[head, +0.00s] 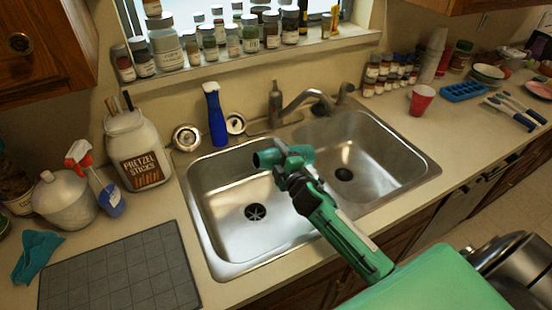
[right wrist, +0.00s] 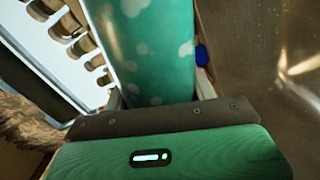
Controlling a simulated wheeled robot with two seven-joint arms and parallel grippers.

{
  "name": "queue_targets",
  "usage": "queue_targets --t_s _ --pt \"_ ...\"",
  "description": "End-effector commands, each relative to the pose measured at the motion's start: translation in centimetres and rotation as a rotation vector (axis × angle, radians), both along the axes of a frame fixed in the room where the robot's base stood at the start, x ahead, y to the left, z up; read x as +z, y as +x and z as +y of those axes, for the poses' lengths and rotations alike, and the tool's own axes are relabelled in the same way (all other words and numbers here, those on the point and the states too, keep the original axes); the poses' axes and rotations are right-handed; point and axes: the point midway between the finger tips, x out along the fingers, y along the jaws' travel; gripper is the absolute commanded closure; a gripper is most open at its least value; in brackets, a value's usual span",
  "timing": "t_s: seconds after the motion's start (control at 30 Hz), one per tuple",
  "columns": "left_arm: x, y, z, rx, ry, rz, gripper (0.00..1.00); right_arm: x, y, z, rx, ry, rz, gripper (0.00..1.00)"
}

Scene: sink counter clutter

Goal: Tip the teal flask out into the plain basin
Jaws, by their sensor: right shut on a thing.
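The teal flask (head: 266,159) lies on its side in the air, its length running left to right, with an open-looking end toward the left. My right gripper (head: 284,158) is shut around its middle. In the right wrist view the flask (right wrist: 152,55) fills the space between the fingers and shows pale spots. The flask appears above the left basin (head: 225,180) near the divider. The right basin (head: 385,165) is beside it. No liquid shows. My left gripper is out of view.
The faucet (head: 305,98) stands behind the divider. A blue bottle (head: 215,115) and a pretzel jar (head: 138,150) stand left of it. A red cup (head: 421,99) is at the right. A grey mat (head: 120,275) lies on the left counter. Jars line the sill.

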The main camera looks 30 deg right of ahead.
Motion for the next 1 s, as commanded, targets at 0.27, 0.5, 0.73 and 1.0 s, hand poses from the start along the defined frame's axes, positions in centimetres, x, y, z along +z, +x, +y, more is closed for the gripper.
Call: queue_targets --t_s 0.27,0.5,0.73,1.0 --pt "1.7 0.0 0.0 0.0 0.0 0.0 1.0 3.6 0.0 0.7 0.001 0.402 -0.01 0.7" --pt "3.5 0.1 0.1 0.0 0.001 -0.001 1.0 5.3 0.0 2.7 -0.001 0.836 -0.016 0.7" --pt "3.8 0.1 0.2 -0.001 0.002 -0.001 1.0 4.4 0.1 4.7 -0.001 1.14 -0.022 0.7" --pt "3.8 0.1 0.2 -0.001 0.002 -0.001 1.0 4.1 0.1 5.7 0.001 1.283 -0.027 0.7"
